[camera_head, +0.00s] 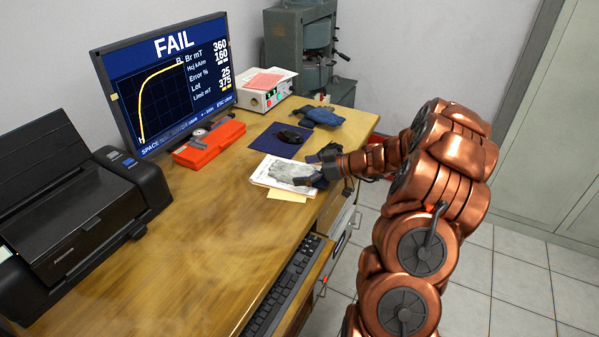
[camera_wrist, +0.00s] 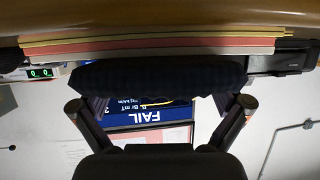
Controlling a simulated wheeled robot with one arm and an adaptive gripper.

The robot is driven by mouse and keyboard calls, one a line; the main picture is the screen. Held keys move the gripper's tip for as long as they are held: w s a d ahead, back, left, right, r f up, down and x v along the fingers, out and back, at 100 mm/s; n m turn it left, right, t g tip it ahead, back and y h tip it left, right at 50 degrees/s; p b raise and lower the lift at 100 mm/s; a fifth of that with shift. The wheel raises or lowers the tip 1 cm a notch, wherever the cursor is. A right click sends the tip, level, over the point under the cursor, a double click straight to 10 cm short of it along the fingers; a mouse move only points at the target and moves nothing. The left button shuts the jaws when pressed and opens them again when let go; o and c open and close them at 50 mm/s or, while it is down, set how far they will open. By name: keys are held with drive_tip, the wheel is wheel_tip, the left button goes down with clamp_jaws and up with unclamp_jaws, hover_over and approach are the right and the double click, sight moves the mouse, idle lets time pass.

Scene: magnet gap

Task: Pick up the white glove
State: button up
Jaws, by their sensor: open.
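A pale grey-white crumpled piece that looks like the white glove (camera_head: 286,171) lies on a stack of papers (camera_head: 262,181) near the desk's right edge in the head view. My gripper (camera_head: 309,168) is at the right end of this stack, close beside the glove, with dark fingers apart. Whether it touches the glove cannot be told. In the wrist view my gripper (camera_wrist: 165,112) is seen with its fingers spread. The coloured edge of the paper stack (camera_wrist: 160,45) crosses the top there. I cannot make out the glove in that view.
A dark mat (camera_head: 272,148) with a mouse (camera_head: 290,135) and a blue cloth-like item (camera_head: 320,117) lie behind the stack. A red case (camera_head: 208,143), monitor (camera_head: 165,85) and printer (camera_head: 75,205) stand to the left. A keyboard (camera_head: 288,285) is in front. The desk's middle (camera_head: 200,235) is clear.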

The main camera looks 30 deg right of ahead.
drive_tip(key=shift+w+a+f, duration=0.15)
drive_tip(key=shift+w+a, duration=0.05)
drive_tip(key=shift+w, duration=0.05)
drive_tip(key=c, duration=1)
drive_tip(key=shift+r, duration=0.2)
